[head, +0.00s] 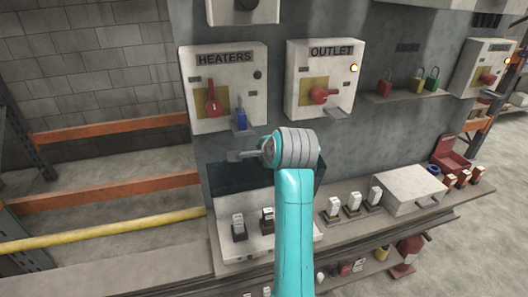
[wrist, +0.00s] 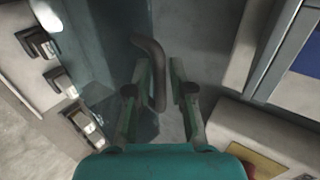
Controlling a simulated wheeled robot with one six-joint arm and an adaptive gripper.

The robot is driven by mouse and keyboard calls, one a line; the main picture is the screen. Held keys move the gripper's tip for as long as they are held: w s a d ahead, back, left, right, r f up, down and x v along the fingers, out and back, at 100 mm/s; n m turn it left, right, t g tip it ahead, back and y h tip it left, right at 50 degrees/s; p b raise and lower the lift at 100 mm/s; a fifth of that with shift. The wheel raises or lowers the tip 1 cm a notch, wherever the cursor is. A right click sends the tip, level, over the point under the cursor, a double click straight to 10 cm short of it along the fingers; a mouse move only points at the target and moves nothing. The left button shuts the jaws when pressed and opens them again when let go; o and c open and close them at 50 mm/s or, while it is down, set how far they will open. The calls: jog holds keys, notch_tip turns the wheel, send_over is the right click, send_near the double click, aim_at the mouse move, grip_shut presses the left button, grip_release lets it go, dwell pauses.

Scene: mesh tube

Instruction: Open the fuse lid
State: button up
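The fuse lid (head: 232,178) is a dark panel standing raised behind the left fuse box (head: 262,244); my arm covers part of it. In the wrist view the lid (wrist: 108,45) shows as a dark glossy surface beside the fuses. A bent grey handle (wrist: 155,68) reaches between the fingers of my gripper (wrist: 160,72). The fingers stand apart, with a gap visible on the handle's right side. In the head view my gripper (head: 240,156) points left at the lid's upper edge. Black-and-white fuses (head: 238,228) are exposed in the box.
The HEATERS switch box (head: 222,118) with a blue padlock (head: 241,118) and the OUTLET switch box (head: 312,105) hang just above my gripper. A closed white fuse box (head: 405,182) and several upright fuses (head: 354,202) stand to the right on the shelf.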

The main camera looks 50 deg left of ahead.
jog(key=v, duration=1.2)
